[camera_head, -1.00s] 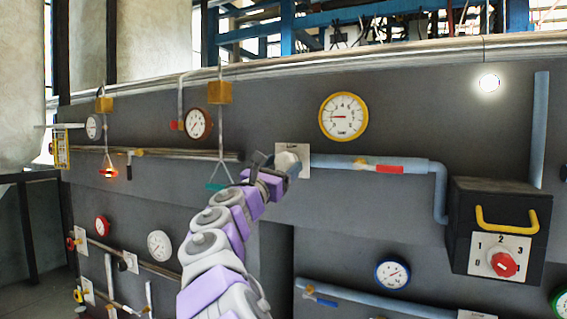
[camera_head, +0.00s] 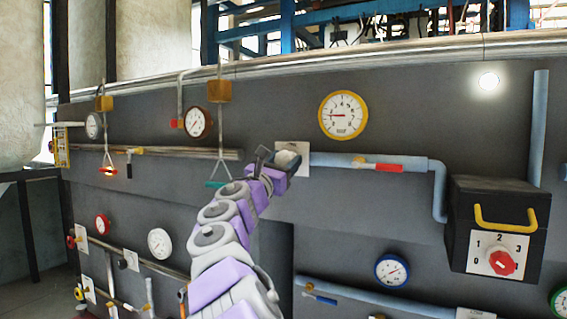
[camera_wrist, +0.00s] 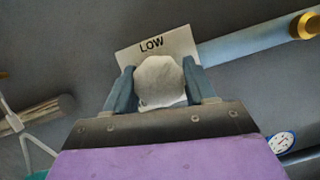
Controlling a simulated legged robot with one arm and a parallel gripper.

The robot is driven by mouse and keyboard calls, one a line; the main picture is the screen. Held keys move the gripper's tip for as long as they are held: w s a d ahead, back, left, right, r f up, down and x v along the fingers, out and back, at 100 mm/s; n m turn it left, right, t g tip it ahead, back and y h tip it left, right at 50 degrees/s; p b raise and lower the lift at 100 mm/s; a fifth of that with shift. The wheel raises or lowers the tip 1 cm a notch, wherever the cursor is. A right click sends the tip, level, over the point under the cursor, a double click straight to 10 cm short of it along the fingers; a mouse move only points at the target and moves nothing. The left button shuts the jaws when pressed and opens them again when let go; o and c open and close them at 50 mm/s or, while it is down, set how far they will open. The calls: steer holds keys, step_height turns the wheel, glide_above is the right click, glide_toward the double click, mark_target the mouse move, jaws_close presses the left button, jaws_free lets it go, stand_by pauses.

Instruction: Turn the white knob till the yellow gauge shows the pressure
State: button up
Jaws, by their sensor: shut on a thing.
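The white knob (camera_wrist: 159,81) sits on a white plate (camera_wrist: 186,42) marked LOW in the wrist view. My gripper (camera_wrist: 162,88) has one finger on each side of the knob and is shut on it. In the head view my gripper (camera_head: 273,163) reaches the knob (camera_head: 288,158) from the lower left and hides part of it. The yellow gauge (camera_head: 343,114) is on the wall above and to the right of the knob. Its needle points left, towards the low-middle part of the scale; the exact reading is too small to tell.
A blue pipe with a red-handled valve (camera_head: 376,166) runs right from the knob plate. A black box (camera_head: 497,225) with a yellow handle and red dial juts out at right. A teal-ended hanging bar (camera_head: 216,184) is left of my gripper.

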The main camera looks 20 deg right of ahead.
steer(key=shift+c, duration=0.6)
